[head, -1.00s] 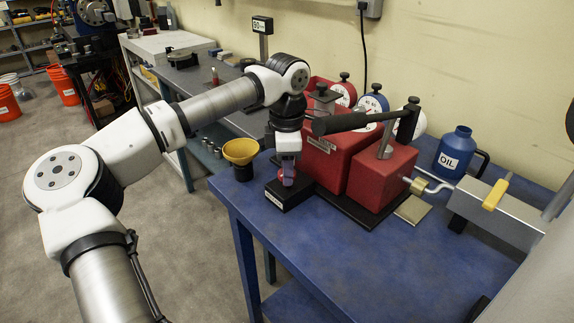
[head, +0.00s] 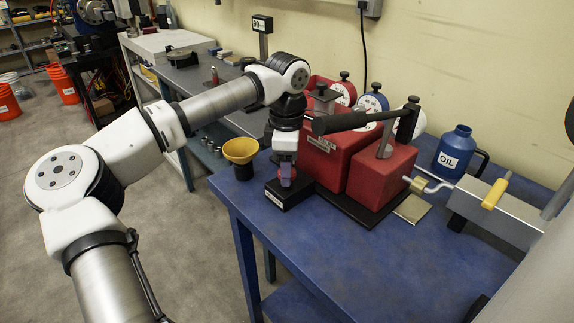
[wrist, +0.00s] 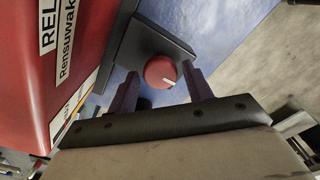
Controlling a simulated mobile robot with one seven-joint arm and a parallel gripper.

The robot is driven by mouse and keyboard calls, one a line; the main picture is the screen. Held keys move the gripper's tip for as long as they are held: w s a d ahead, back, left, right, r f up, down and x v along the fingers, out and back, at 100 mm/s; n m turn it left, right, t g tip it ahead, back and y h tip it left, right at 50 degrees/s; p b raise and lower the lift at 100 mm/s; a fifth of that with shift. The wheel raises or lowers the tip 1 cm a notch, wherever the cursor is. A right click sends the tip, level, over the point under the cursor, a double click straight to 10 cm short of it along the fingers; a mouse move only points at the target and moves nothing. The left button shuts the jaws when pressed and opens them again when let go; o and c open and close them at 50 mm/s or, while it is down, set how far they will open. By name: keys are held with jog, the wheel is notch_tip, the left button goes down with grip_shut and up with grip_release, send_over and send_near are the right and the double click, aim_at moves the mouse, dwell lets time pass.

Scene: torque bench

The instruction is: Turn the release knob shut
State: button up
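The release knob (wrist: 160,71) is a small round red knob with a white mark, on a black block (wrist: 128,42) beside the red housing in the wrist view. In the head view the black block (head: 284,197) lies at the near left foot of the red pump unit (head: 378,180). My gripper (head: 287,180) points down over the block and mostly hides the knob there. In the wrist view my gripper (wrist: 160,80) has one finger on each side of the knob, with a small gap visible on both sides. It is open.
A yellow funnel (head: 240,151) stands just left of my gripper. A black lever handle (head: 345,121) reaches over the unit close to my wrist. Dial gauges (head: 372,104) and a blue oil jug (head: 456,152) stand behind. The blue bench top (head: 340,250) in front is clear.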

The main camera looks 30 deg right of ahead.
jog(key=shift+o, duration=0.7)
notch_tip(320, 180, up, 14)
jog(key=b, duration=0.1)
dwell(0.3)
